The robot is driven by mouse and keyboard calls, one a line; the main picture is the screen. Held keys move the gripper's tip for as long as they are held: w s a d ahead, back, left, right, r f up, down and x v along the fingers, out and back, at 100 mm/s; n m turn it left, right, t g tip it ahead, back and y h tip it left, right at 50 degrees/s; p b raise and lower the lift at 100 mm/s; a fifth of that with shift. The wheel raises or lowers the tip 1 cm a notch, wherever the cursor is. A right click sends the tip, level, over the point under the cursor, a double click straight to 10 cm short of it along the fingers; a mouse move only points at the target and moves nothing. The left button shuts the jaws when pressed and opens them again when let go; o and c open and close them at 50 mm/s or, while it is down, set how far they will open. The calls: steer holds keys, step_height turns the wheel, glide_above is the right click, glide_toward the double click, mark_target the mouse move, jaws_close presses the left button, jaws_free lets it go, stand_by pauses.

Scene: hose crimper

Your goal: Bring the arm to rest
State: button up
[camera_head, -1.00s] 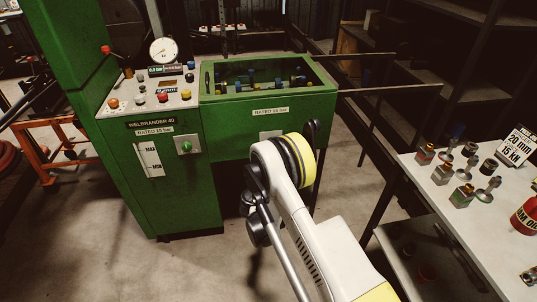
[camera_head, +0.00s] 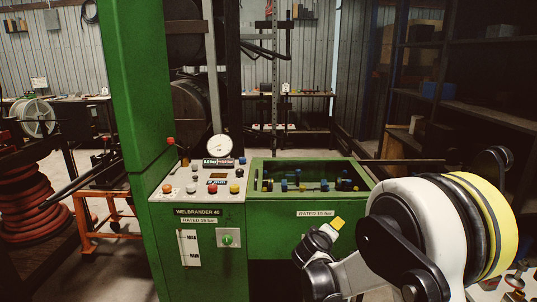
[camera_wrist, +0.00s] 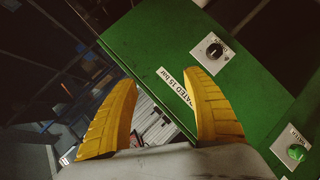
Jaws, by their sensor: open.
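My gripper (camera_head: 336,223) shows in the head view in front of the green machine (camera_head: 225,268), with one yellow fingertip visible. In the wrist view my gripper (camera_wrist: 160,80) has its two yellow fingers spread wide apart with nothing between them. The green machine's panel (camera_wrist: 170,50) lies beyond the fingers, tilted in that view, with a "RATED 15 bar" label, a black knob (camera_wrist: 214,51) and a green button (camera_wrist: 296,153). My arm is bent, with a large white and yellow joint filling the lower right of the head view.
The machine's control panel (camera_head: 199,185) carries coloured buttons and a round gauge (camera_head: 220,147). A green bin (camera_head: 310,200) adjoins it, close to my arm. Red hose coils (camera_head: 35,210) and an orange frame (camera_head: 95,228) stand at left. Dark shelves (camera_head: 470,90) stand at right.

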steer(key=s+d+r+m+g+y, duration=0.1)
steer(key=s+r+m, duration=0.1)
steer(key=s+r, duration=0.5)
steer(key=s+d+r+m+g+y, duration=0.1)
steer(key=s+d+r+m+g, duration=0.15)
steer(key=s, duration=0.85)
steer(key=s+a+f+m+y, duration=0.1)
steer(key=s+a+y, duration=0.1)
steer(key=s, duration=0.8)
steer(key=s+a+f+m+g+y, duration=0.1)
steer(key=s+a+y, duration=0.1)
steer(key=s, duration=0.8)
steer(key=shift+s+a+m, duration=0.35)
steer(key=shift+s+a, duration=0.05)
steer(key=shift+a, duration=0.15)
